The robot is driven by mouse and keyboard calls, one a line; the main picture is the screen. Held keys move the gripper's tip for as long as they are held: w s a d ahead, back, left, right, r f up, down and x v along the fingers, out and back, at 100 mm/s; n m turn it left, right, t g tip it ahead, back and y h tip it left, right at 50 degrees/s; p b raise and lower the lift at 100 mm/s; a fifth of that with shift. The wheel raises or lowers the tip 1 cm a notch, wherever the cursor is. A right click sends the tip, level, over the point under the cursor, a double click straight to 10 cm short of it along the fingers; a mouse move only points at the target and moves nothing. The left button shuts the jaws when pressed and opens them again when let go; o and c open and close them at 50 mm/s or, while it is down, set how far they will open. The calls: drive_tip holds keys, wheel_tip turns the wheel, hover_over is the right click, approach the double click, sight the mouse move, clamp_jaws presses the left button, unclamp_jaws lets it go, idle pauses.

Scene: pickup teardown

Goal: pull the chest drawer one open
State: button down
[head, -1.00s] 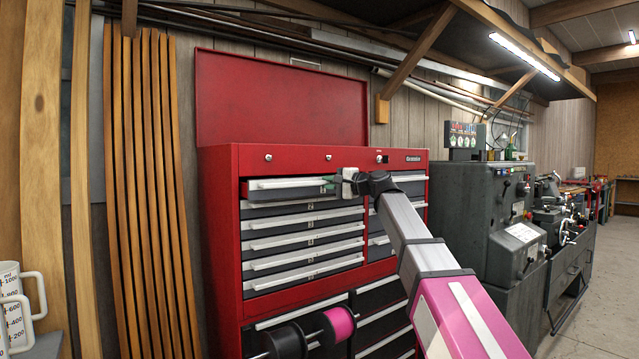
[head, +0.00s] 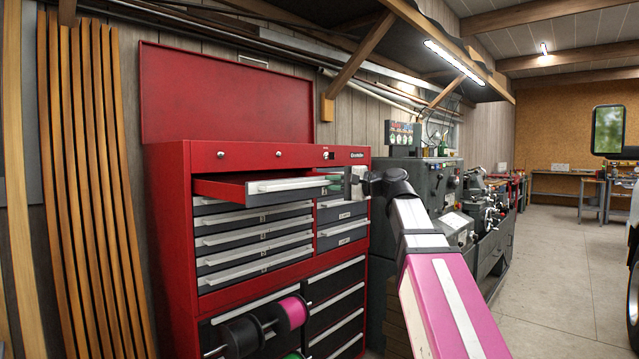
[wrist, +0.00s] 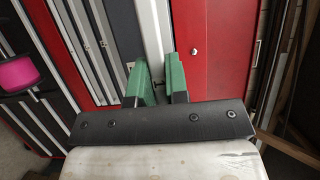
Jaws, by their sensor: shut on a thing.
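The red tool chest (head: 178,230) stands against the wall. Its top left drawer (head: 225,187) is pulled partly out, its front well ahead of the drawers beneath it. The pale bar handle (head: 285,185) runs along that front. My gripper (head: 335,180) is at the right end of this handle. In the wrist view my gripper (wrist: 161,82) has its green fingers on either side of the pale handle (wrist: 153,35), shut on it. The part between the fingertips is mostly hidden.
Below the drawer, a pink spool (head: 291,313) and a black spool (head: 243,335) stick out from the chest's front. A grey machine (head: 430,175) stands right of the chest. Wooden slats (head: 90,180) lean at the left. Open floor (head: 560,250) lies to the right.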

drive_tip(key=shift+s+d, duration=0.45)
drive_tip(key=shift+d, duration=0.05)
drive_tip(key=c, duration=1.1)
unclamp_jaws()
drive_tip(key=v, duration=1)
drive_tip(key=shift+s+d, duration=0.1)
drive_tip(key=shift+d, duration=0.3)
